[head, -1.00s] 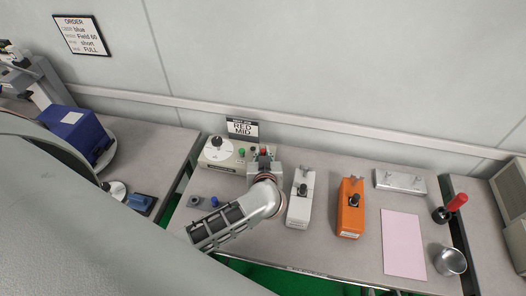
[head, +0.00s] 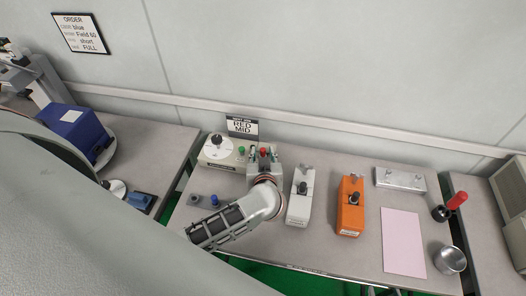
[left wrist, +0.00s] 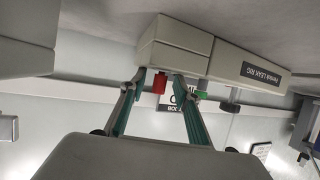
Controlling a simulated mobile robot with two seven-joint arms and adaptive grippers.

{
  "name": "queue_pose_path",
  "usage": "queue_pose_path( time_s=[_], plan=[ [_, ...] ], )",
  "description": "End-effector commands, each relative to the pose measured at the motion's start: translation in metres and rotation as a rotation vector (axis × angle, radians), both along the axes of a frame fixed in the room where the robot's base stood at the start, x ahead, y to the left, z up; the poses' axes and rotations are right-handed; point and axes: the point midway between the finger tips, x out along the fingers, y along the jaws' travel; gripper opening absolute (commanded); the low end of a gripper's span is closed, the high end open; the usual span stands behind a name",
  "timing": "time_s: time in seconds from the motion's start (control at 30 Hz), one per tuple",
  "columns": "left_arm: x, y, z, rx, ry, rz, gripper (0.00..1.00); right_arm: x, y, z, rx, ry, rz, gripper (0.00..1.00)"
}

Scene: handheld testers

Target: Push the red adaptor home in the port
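The red adaptor (head: 263,151) stands at the right end of the beige leak rig (head: 222,155), which has a dial. In the left wrist view the red adaptor (left wrist: 159,83) sits against the rig body (left wrist: 172,50); its seat is too small to judge for depth. My left gripper (head: 264,156) is at the adaptor with its fingers spread on either side. The left wrist view also shows the left gripper (left wrist: 160,82) open, with gaps between both fingertips and the adaptor. A green part (left wrist: 202,94) is just beyond one finger. My right gripper is not in view.
A sign reading RED MID (head: 242,128) stands behind the rig. A white tester (head: 300,206) and an orange tester (head: 349,218) stand to the right. A blue piece (head: 214,200) and a grey piece (head: 195,199) lie in front. A pink sheet (head: 403,243) lies further right.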

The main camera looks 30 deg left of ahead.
Motion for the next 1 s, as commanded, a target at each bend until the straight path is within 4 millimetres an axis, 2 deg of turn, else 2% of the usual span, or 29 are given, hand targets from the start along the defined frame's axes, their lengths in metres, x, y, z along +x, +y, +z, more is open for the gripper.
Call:
queue_pose_path(
  time_s=[0.3, 0.5, 0.7, 1.0],
  plan=[
    [-0.05, -0.029, 0.024, -0.004, -0.001, -0.001, 0.32, 0.001, 0.0, 0.0, 0.0, -0.002, 0.001, 0.4],
    [-0.076, -0.044, 0.038, -0.002, -0.003, -0.001, 0.32, 0.001, 0.0, 0.001, -0.001, -0.002, 0.001, 0.4],
    [-0.088, -0.05, 0.044, 0.001, -0.005, -0.001, 0.32, 0.001, 0.0, 0.001, -0.001, -0.002, 0.001, 0.4],
    [-0.089, -0.051, 0.045, 0.001, -0.005, -0.001, 0.32, 0.001, 0.0, 0.001, -0.001, -0.002, 0.001, 0.4]
  ],
)
